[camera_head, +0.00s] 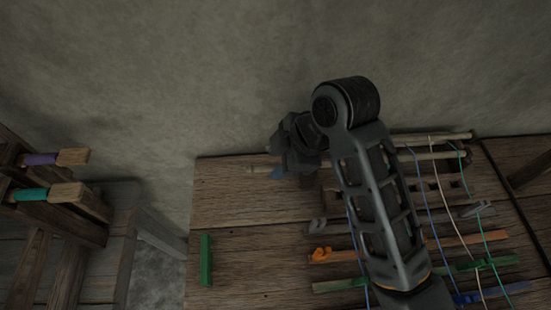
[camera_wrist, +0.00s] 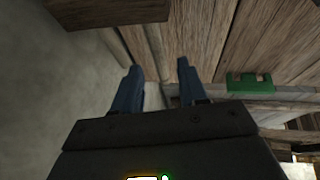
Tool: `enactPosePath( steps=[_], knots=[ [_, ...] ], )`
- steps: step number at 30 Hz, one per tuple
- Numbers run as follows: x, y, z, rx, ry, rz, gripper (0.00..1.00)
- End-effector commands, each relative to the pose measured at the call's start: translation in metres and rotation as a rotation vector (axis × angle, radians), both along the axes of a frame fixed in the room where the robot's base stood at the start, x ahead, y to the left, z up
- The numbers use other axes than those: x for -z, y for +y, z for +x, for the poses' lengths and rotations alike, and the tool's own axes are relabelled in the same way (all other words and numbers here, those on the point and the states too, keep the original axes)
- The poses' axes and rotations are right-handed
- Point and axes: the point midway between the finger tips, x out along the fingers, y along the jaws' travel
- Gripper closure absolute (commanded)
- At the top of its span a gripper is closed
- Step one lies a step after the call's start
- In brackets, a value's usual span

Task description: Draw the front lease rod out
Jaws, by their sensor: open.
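Two pale lease rods lie across the back of the loom. The front lease rod (camera_head: 448,155) is the nearer one; a pale end shows left of my gripper, and its middle is hidden behind my arm. The back rod (camera_head: 455,136) lies nearer the wall. My gripper (camera_head: 278,173), with blue fingers, is over the left part of the rods. In the wrist view, my gripper (camera_wrist: 157,68) is open, its fingers apart. A pale rod (camera_wrist: 154,42) runs towards the gap between them; I cannot tell whether it lies between the fingers.
Blue, white and green threads (camera_head: 430,205) cross several coloured bars, including an orange bar (camera_head: 450,243). A green block (camera_head: 206,260) lies on the wooden top (camera_head: 240,205). A wooden stand with purple and teal pieces (camera_head: 40,195) is at left. A wall (camera_head: 200,70) rises close behind.

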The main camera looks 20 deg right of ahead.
Motion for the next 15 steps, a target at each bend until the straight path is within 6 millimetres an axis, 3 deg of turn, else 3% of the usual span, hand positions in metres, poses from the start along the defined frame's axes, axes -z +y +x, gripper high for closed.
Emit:
enactPosePath(
  steps=[6, 15],
  knots=[
    [0.016, 0.006, 0.004, 0.000, 0.000, -0.001, 0.58],
    [0.018, 0.006, 0.005, 0.001, -0.001, 0.000, 0.59]
  ],
)
